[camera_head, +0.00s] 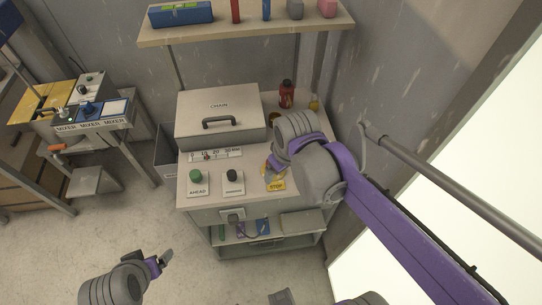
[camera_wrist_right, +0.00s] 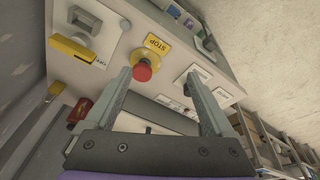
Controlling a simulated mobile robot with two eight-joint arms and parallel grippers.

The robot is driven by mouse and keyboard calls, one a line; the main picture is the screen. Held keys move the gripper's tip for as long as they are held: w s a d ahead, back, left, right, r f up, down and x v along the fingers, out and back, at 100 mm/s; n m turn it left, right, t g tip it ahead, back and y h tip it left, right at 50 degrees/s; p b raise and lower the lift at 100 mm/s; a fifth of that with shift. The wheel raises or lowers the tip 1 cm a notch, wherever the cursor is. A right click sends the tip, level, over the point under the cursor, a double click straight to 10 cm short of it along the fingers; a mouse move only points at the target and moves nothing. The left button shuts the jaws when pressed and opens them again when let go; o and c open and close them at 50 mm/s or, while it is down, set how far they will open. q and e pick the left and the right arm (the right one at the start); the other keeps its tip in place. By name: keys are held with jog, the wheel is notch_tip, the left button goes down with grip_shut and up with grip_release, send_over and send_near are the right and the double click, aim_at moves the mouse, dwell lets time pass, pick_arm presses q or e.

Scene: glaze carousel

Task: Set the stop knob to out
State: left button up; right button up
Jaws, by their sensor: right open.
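The stop knob (camera_wrist_right: 143,69) is a red mushroom head on a yellow collar, beside a yellow STOP label (camera_wrist_right: 158,42), in the right wrist view. Whether it is in or out I cannot tell. My right gripper (camera_wrist_right: 159,73) is open, its fingertips spread to either side of the knob in that picture. I see no contact with the knob. In the head view my right wrist and arm cover most of the knob, and the STOP label (camera_head: 276,185) shows below them. My left gripper (camera_head: 162,261) hangs low over the floor, away from the cabinet; its opening is unclear.
The cabinet top (camera_head: 253,191) also carries a green AHEAD button (camera_head: 196,176), a black knob (camera_head: 232,175) and a grey CHAIN lid (camera_head: 220,113). A yellow-handled switch (camera_wrist_right: 73,50) marked OFF sits near the stop knob. A red bottle (camera_head: 287,95) stands behind.

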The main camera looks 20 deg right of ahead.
jog(key=w+d+n+g, duration=0.2)
jog(key=w+n+g, duration=0.1)
jog(key=w, duration=0.7)
notch_tip(320, 180, down, 10)
jog(key=shift+d+f, duration=0.15)
jog(key=shift+f, duration=0.1)
jog(key=shift+c, duration=0.3)
grip_shut()
